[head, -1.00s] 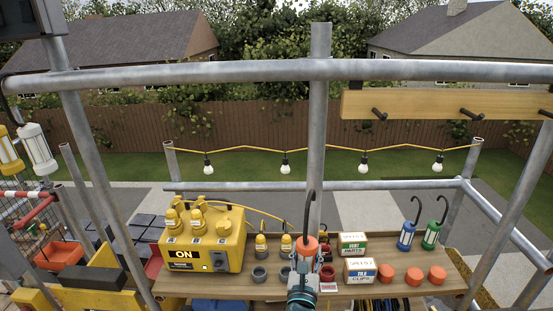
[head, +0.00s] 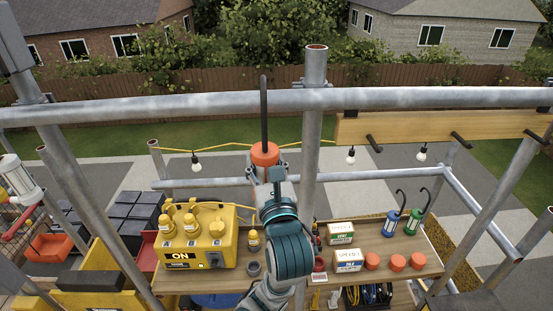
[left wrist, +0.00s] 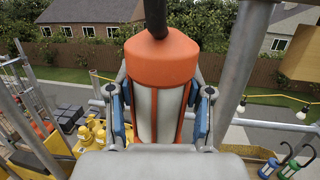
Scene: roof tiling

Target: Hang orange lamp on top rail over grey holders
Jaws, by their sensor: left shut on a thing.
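The orange lamp (head: 265,154) is upright in my left gripper (head: 268,172), with its black hook (head: 264,110) pointing up. In the left wrist view the orange cap (left wrist: 162,58) and pale body sit between both fingers. In the head view the hook appears edge-on across the top rail (head: 420,97), its tip above the rail; I cannot tell whether it touches. The lamp's cap is just below the rail. A grey holder (head: 254,269) stands on the shelf below, left of my arm; my arm seems to hide any others. My right gripper is not in view.
An upright pole (head: 313,150) stands right of the lamp. A wooden beam with black pegs (head: 430,128) is at right. The shelf carries a yellow power box (head: 205,245), small boxes (head: 348,260), orange holders (head: 397,263), and blue (head: 391,224) and green (head: 413,222) lamps.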

